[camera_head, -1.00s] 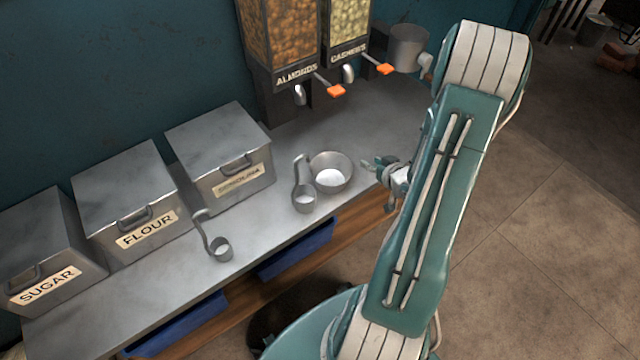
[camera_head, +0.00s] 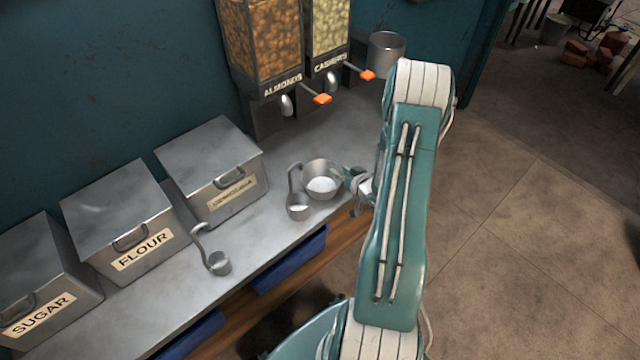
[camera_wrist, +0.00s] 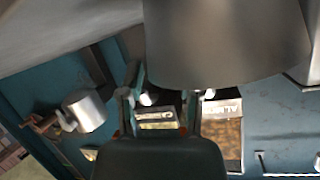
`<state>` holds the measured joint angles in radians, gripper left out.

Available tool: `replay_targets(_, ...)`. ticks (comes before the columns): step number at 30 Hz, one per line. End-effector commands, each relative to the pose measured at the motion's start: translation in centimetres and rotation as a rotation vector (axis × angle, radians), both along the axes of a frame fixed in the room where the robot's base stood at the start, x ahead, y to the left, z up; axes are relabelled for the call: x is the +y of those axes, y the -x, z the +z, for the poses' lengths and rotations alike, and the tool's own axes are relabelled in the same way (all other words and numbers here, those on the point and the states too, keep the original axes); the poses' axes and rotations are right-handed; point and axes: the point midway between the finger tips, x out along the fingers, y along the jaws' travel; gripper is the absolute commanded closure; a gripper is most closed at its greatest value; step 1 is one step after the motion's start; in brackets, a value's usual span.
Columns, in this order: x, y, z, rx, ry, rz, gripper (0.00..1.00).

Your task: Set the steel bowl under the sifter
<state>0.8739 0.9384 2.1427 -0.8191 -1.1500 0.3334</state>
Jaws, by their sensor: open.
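The steel bowl (camera_head: 313,194) sits on the metal counter with white powder inside. A large grey metal curved surface, likely the bowl (camera_wrist: 225,42), fills the upper middle of the wrist view. My gripper (camera_head: 350,178) is open at the bowl's right rim; whether a finger touches the rim cannot be told. Its fingers also show in the wrist view (camera_wrist: 160,102), with no object clearly clamped between them. The sifter, a grey metal cylinder (camera_head: 386,54), is mounted at the wall right of the dispensers, partly behind my arm. It also shows at left in the wrist view (camera_wrist: 85,110).
A scoop (camera_head: 297,207) with white powder stands close left of the bowl. Another scoop (camera_head: 217,262) lies near the flour bin (camera_head: 125,225). Almond (camera_head: 262,45) and cashew dispensers (camera_head: 328,30) hang behind. Counter (camera_head: 300,148) between bowl and dispensers is clear.

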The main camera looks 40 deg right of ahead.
Motion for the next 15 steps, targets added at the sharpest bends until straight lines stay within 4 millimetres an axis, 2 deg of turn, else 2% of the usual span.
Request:
replay_targets(3, -0.26, -1.14, -0.46, -0.002, 0.0, -0.002, 0.55)
replay_targets(11, -0.24, -1.35, -0.53, -0.001, 0.0, -0.003, 0.55)
replay_targets(12, -0.19, -1.34, -0.49, -0.001, 0.001, -0.002, 0.73)
replay_targets(14, -0.11, -1.34, -0.45, -0.001, 0.002, -0.002, 1.0)
replay_targets(15, -0.07, -1.34, -0.44, -0.001, 0.002, -0.002, 1.0)
